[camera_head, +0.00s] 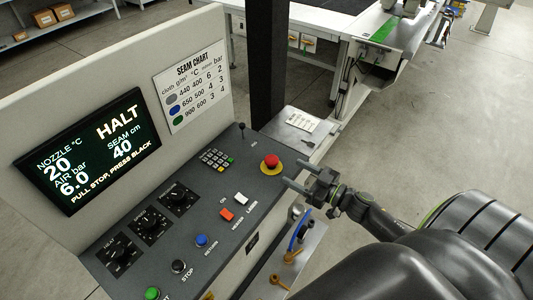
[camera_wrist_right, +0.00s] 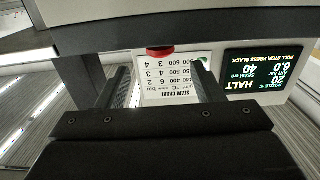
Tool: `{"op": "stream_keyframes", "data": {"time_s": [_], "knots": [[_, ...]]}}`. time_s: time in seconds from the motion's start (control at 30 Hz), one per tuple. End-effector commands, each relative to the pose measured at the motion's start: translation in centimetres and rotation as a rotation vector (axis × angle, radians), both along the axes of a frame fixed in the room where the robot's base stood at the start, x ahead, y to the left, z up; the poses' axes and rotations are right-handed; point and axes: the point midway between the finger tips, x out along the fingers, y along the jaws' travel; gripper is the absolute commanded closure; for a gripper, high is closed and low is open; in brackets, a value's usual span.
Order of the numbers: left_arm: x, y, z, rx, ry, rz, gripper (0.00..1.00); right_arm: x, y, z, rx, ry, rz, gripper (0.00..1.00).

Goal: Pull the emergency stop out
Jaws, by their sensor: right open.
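The emergency stop is a red mushroom button (camera_head: 271,160) on a yellow base at the right end of the dark sloping control panel (camera_head: 190,222). My right gripper (camera_head: 286,172) is open and empty, just right of the button, with its two fingers pointing left toward it. In the right wrist view the picture is upside down. There the red button (camera_wrist_right: 160,52) shows beyond and between the two spread fingers (camera_wrist_right: 164,84), apart from both. The display (camera_head: 87,150) reads HALT and "PULL STOP, PRESS BLACK". My left gripper is not in view.
The panel also carries a keypad (camera_head: 217,159), a small black lever (camera_head: 241,128), rocker switches (camera_head: 227,214), dials (camera_head: 151,222) and blue, black and green buttons. A dark post (camera_head: 268,65) rises behind the panel. A blue-handled valve (camera_head: 298,232) sits below my right gripper.

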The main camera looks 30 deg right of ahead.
Motion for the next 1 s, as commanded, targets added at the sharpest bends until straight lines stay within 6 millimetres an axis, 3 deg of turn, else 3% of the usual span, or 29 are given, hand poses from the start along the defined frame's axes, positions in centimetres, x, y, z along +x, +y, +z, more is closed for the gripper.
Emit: {"op": "stream_keyframes", "data": {"time_s": [0.2,0.5,0.7,1.0], "knots": [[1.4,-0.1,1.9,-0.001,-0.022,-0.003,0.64,4.3,1.7,0.4,0.003,-0.001,-0.002,0.39],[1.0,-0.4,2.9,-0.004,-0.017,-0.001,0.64,8.9,3.6,0.1,0.002,0.000,-0.001,0.39],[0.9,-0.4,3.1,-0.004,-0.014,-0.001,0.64,10.1,4.2,0.0,0.001,0.001,-0.001,0.39],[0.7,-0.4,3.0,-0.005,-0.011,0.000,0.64,10.3,4.2,-0.1,0.000,0.001,-0.001,0.39]]}}
